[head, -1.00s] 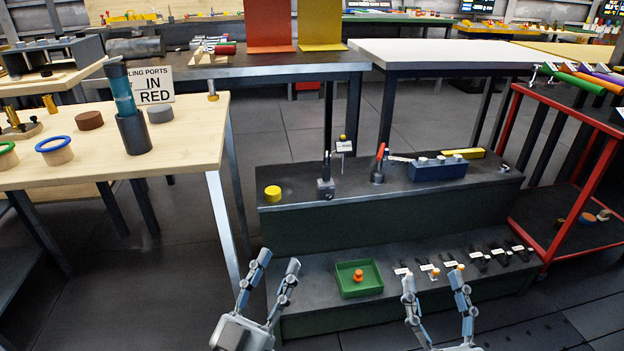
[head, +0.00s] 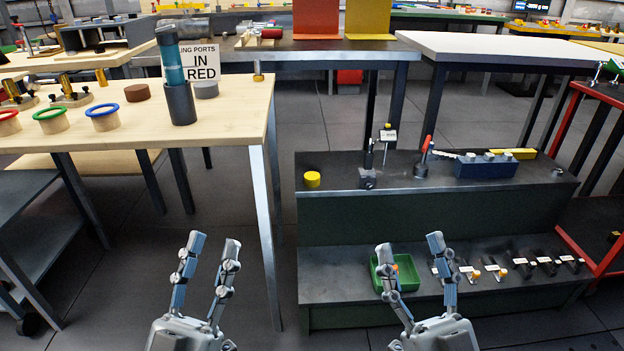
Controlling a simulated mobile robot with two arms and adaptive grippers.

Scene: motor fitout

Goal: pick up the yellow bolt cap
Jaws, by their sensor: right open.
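The yellow bolt cap (head: 312,179), a short yellow cylinder, sits at the left end of the dark upper step in the head view. Nothing touches it. My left gripper (head: 214,240) is open and empty, over the floor in front of the wooden table and to the lower left of the cap. My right gripper (head: 411,244) is open, in front of the lower step and to the lower right of the cap. Its fingers partly hide the green tray (head: 382,286) and the orange piece in it.
The upper step (head: 340,165) also holds a black clamp (head: 367,178), a red-handled tool (head: 424,160) and a blue block (head: 486,167). Several labelled small parts lie along the lower step (head: 340,270). A wooden table (head: 235,110) with a teal bottle (head: 171,58) stands at left.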

